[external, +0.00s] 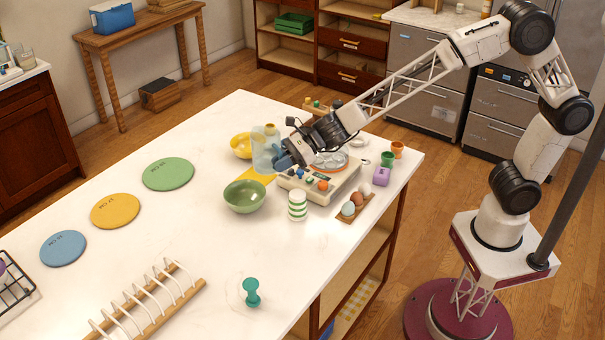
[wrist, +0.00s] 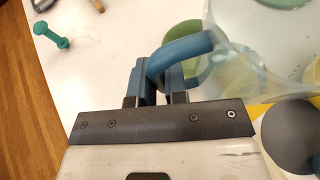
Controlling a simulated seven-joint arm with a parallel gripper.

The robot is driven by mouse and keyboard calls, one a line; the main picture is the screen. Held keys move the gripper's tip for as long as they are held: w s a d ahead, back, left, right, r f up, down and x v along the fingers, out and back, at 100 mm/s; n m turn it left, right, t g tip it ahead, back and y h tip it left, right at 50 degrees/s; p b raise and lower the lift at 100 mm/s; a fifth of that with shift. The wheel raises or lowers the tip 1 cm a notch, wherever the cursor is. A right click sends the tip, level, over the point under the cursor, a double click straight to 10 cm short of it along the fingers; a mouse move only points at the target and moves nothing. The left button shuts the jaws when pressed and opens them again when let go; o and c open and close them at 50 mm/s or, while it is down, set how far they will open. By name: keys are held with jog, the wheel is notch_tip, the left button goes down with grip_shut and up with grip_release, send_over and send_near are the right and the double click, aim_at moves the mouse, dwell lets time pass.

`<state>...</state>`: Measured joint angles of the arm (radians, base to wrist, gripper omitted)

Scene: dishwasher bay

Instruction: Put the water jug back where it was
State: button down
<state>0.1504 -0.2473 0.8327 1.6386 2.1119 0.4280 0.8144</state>
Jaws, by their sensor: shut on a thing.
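The water jug (external: 262,152) is clear and bluish, with a blue handle (wrist: 186,50). It stands out among the bowls near the middle of the counter, over or just behind a yellow patch (external: 257,179). I cannot tell whether its base touches the surface. My gripper (external: 284,156) comes from the right and is shut on the handle. In the wrist view, the blue fingers (wrist: 160,78) sit on both sides of the handle, and the jug's clear body is at the upper right. The jug looks roughly upright.
A green bowl (external: 245,197) stands in front of the jug and a yellow bowl (external: 241,145) behind it. A cream appliance (external: 320,183) lies under my wrist. A striped cup (external: 297,205) and an egg tray (external: 355,208) are close by. Coloured discs (external: 168,174) lie left, with bare counter between.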

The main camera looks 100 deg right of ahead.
jog(key=s+a+n+g+y, duration=0.6)
jog(key=s+a+n+y, duration=0.2)
jog(key=s+a, duration=1.05)
notch_tip(320, 180, down, 6)
jog(key=w+a, duration=0.1)
jog(key=shift+w, duration=0.2)
jog(key=shift+w+a, duration=0.1)
jog(key=shift+a, duration=0.05)
jog(key=w+a+f, duration=0.1)
jog(key=w+a, duration=0.2)
jog(key=w, duration=1.2)
jog(key=shift+w+f, duration=0.15)
jog(key=shift+w, duration=0.1)
jog(key=shift+f, duration=0.1)
jog(key=shift+f, duration=1.7)
